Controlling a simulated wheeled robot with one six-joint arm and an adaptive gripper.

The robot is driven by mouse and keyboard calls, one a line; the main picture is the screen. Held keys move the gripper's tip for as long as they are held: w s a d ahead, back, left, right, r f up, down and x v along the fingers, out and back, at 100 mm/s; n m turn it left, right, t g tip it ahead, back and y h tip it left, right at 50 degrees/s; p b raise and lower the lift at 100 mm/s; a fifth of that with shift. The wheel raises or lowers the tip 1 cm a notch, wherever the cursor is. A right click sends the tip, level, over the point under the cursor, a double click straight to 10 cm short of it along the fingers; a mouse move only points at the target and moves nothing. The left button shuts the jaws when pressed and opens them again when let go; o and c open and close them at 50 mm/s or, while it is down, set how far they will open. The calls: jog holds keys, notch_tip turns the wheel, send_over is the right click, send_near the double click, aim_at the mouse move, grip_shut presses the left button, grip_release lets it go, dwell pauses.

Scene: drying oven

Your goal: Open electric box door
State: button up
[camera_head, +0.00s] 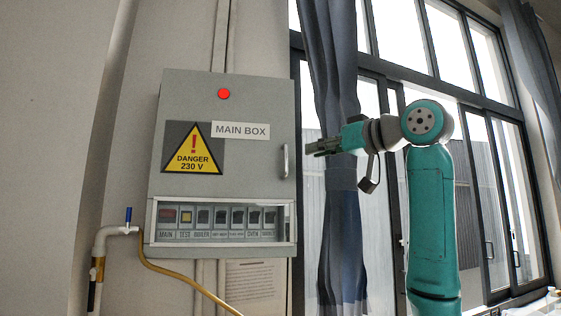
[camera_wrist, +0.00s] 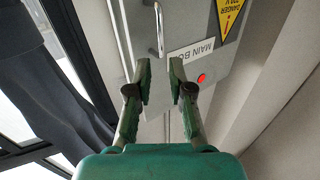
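The grey electric box (camera_head: 170,120) hangs on the wall left of centre in the head view, its door shut. The door carries a red light, a "MAIN BOX" label and a yellow danger sign. A metal handle (camera_head: 286,161) stands upright near the door's right edge. In the wrist view the handle (camera_wrist: 160,30) shows beyond my fingertips. My gripper (camera_head: 309,148) is right of the handle, at about its height, and apart from it. In the wrist view my gripper (camera_wrist: 160,66) has its fingers parted with nothing between them. The inside of the box is hidden behind the door.
A row of labelled switches (camera_head: 220,217) shows in a window along the box's bottom. A blue curtain (camera_head: 338,220) hangs behind my gripper, beside tall windows (camera_head: 480,160). A pipe with a blue valve lever (camera_head: 128,215) and a yellow hose (camera_head: 190,283) are at lower left.

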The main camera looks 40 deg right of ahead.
aim_at(286, 170)
jog(key=w, duration=0.7)
jog(key=w+a, duration=0.1)
jog(key=w, duration=0.2)
jog(key=shift+w, duration=0.15)
grip_shut()
